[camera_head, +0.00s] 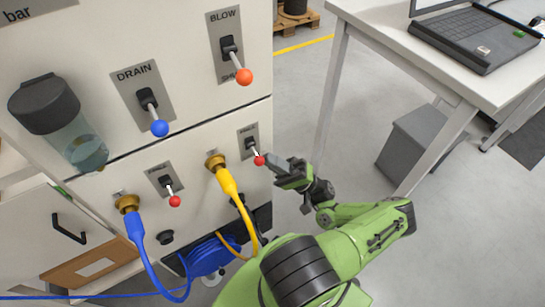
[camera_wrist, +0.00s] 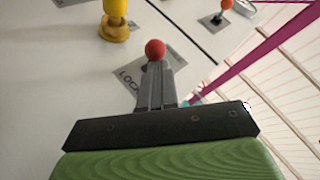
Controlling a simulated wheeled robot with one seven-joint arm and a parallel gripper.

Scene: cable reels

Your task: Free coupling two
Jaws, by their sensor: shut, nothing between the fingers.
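Two hose couplings sit on the lower panel. A brass coupling with a blue hose (camera_head: 134,222) is at left, and a brass coupling with a yellow hose (camera_head: 226,182) is at right. The yellow one also shows in the wrist view (camera_wrist: 115,25). Each has a small lever to its right: the left red-ball lever (camera_head: 174,200) and the right red-ball lever (camera_head: 259,160), both pointing down. My gripper (camera_head: 270,161) is shut and empty, its tips at the right lever's red ball. In the wrist view the ball (camera_wrist: 155,49) is just beyond the fingertips; contact is unclear. The LOCK plate is partly covered.
Above are a DRAIN lever with a blue ball (camera_head: 159,128) and a BLOW lever with an orange ball (camera_head: 244,76). A clear filter bowl (camera_head: 80,143) juts out at left. A table with a laptop (camera_head: 475,37) stands right.

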